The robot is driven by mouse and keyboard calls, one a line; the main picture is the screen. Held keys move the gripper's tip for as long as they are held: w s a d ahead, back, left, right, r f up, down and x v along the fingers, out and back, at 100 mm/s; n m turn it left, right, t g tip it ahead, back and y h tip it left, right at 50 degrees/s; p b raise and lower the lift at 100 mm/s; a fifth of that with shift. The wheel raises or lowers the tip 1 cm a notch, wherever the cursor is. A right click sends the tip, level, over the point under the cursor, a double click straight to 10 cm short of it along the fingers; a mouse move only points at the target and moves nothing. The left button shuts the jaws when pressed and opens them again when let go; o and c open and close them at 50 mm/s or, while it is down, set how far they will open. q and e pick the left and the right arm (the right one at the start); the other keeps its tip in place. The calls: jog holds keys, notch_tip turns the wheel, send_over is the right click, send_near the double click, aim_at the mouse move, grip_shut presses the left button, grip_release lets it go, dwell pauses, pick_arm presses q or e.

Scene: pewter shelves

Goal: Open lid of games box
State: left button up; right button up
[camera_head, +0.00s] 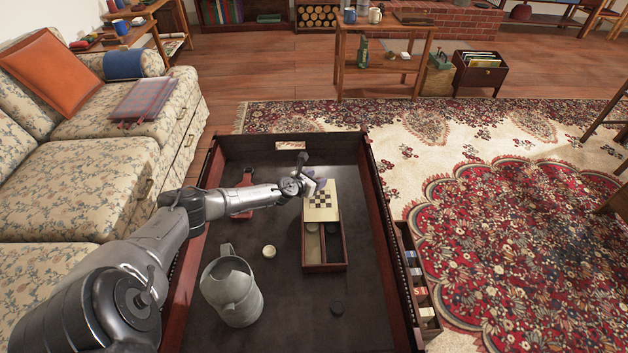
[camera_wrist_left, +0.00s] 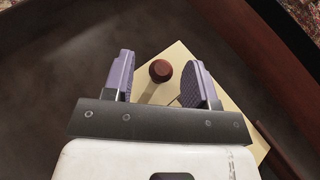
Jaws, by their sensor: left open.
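The games box (camera_head: 325,268) is a reddish wooden box in the middle of a large dark tray-like table. Its pale lid (camera_head: 320,214), with a small checkered board on it, covers the far part. The near part is uncovered and shows compartments with dark round pieces (camera_head: 333,228). My left gripper (camera_head: 318,184) is over the far end of the lid. In the left wrist view my left gripper (camera_wrist_left: 163,78) has its purple fingers apart, with a round brown knob (camera_wrist_left: 160,70) between them above the pale lid (camera_wrist_left: 180,57). Gaps show on both sides of the knob. My right gripper is out of view.
A grey watering can (camera_head: 232,290) stands on the table (camera_head: 285,320) left of the box. A small pale cup-like item (camera_head: 269,251) and a dark disc (camera_head: 337,308) lie nearby. A red item (camera_head: 243,190) is partly behind my arm. The table has raised wooden sides.

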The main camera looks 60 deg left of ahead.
pick_arm(q)
jog(key=shift+s+d+r+p, duration=0.25)
jog(key=shift+s+p, duration=0.1)
jog(key=shift+s, duration=0.1)
jog(key=p+v, duration=0.6)
jog(key=v, duration=0.6)
jog(key=shift+s+r, duration=0.2)
jog(key=shift+s, duration=0.1)
jog(key=shift+a, duration=0.1)
